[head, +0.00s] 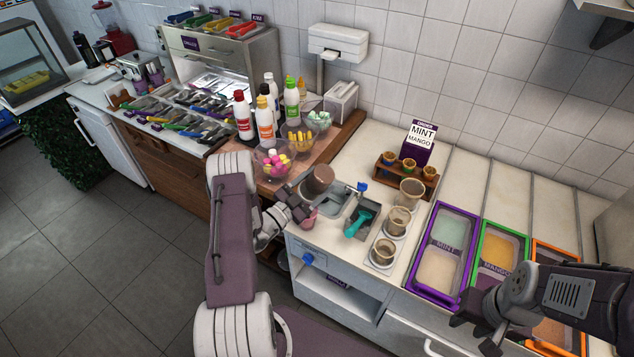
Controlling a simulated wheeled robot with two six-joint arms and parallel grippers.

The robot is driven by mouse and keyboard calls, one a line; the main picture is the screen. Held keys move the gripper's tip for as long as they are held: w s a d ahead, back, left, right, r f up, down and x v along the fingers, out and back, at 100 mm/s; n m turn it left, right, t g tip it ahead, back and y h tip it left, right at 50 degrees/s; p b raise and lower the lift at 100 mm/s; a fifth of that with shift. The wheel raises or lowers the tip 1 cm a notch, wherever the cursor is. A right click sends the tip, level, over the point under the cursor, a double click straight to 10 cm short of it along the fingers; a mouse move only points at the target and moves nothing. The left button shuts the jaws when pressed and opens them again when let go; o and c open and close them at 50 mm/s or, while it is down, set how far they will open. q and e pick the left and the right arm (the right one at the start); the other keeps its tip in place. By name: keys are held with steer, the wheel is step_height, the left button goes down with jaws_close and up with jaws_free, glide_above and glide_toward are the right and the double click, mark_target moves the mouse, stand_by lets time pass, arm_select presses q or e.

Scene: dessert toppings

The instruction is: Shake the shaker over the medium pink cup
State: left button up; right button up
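A brown cylindrical shaker (319,180) is at the end of my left gripper (303,197), tilted above the left edge of the counter. The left gripper appears shut on it, with the fingers partly hidden behind the wrist. A pink cup (308,218) stands just below the gripper, near the counter's front left corner, and is partly covered by it. The shaker is above and slightly to the right of the cup in the picture. Its size beside other cups cannot be judged. My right gripper (474,333) is at the lower right, open and empty, in front of the ice-cream tubs.
Topping bowls (273,163) and bottles (264,121) stand at left. A purple-framed tub (437,268) is near the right gripper.

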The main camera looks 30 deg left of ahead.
mark_target(310, 201)
arm_select(q)
steer(key=shift+f+b, duration=2.05)
steer(key=shift+f, duration=0.75)
steer(key=shift+r, duration=0.1)
steer(key=shift+r+p, duration=3.3)
steer(key=shift+r, duration=0.45)
step_height(310, 201, down, 9)
steer(key=b, duration=0.7)
steer(key=shift+r, duration=0.35)
